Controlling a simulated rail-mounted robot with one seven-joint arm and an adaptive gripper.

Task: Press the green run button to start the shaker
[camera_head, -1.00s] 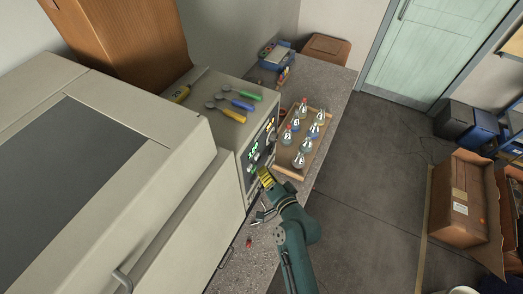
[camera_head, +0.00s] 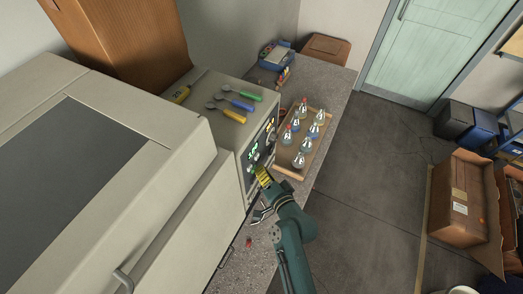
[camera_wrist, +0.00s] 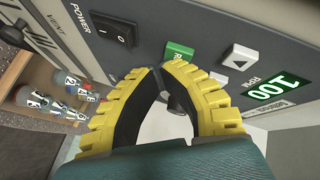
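The shaker (camera_head: 205,115) is a beige box on the bench. Its front panel carries lit readouts in the head view. In the wrist view, the green run button (camera_wrist: 179,51) is on the panel, partly hidden by a finger; only the start of its label shows. My gripper (camera_wrist: 157,70) has yellow ribbed fingers with dark pads, and their tips are together with nothing seen between them. The tips are just in front of the panel beside the green button; I cannot tell whether they touch it. In the head view my gripper (camera_head: 262,175) is close to the panel's lower part.
In the wrist view a black power switch (camera_wrist: 112,28) is left of the button. A white arrow key (camera_wrist: 239,55) and a green RPM display (camera_wrist: 277,91) are to the right. A wooden tray (camera_head: 318,150) of several flasks stands beside the shaker. Spoons (camera_head: 236,102) lie on top.

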